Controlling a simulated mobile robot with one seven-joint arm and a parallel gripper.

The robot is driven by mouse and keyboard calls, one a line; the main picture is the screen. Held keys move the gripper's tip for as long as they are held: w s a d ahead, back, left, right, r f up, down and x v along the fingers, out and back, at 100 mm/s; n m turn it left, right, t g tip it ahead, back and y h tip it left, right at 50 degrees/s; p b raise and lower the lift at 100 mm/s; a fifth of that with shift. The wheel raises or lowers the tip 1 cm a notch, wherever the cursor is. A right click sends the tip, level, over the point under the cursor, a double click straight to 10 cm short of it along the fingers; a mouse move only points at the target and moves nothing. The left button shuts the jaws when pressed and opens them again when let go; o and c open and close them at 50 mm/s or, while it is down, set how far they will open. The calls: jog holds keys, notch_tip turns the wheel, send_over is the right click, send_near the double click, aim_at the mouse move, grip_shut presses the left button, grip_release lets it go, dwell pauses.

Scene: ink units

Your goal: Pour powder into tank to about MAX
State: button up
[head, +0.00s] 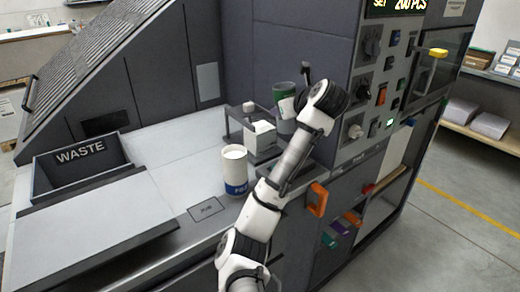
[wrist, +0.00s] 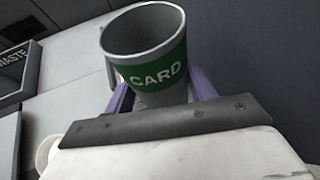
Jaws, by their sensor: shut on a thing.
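My gripper (wrist: 162,97) is shut on a grey cup (wrist: 150,78) with a green band reading "CARD", its purple fingers on either side. The cup's visible inner wall is bare grey; its bottom is hidden. In the head view the cup (head: 286,90) looks about upright, at the back right of the worktop. A white and blue canister (head: 235,172) with a pale top stands on the worktop, left of my arm. Between them is a small grey-framed unit with a white box (head: 262,138), possibly the tank. No MAX mark is legible.
A dark bin marked "WASTE" (head: 83,152) stands at the left. A control panel (head: 375,85) with knobs and buttons rises close to the right of my gripper. The worktop (head: 160,150) between the bin and the canister is clear.

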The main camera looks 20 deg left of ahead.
jog(key=shift+s+d+r+m+t+y, duration=0.1)
jog(key=shift+d+r+m+t+y, duration=0.15)
jog(key=shift+r, duration=0.2)
jog(key=shift+d+r+m+t+y, duration=0.15)
jog(key=shift+r+t+y, duration=0.1)
jog(key=shift+r+y, duration=0.15)
jog(key=shift+r, duration=0.1)
jog(key=d+r+p, duration=0.1)
jog(key=s+d+r+p, duration=0.1)
jog(key=d, duration=0.1)
jog(key=d+r+p, duration=0.1)
jog(key=shift+s+d, duration=0.2)
jog(key=shift+d, duration=0.2)
jog(key=shift+f, duration=0.1)
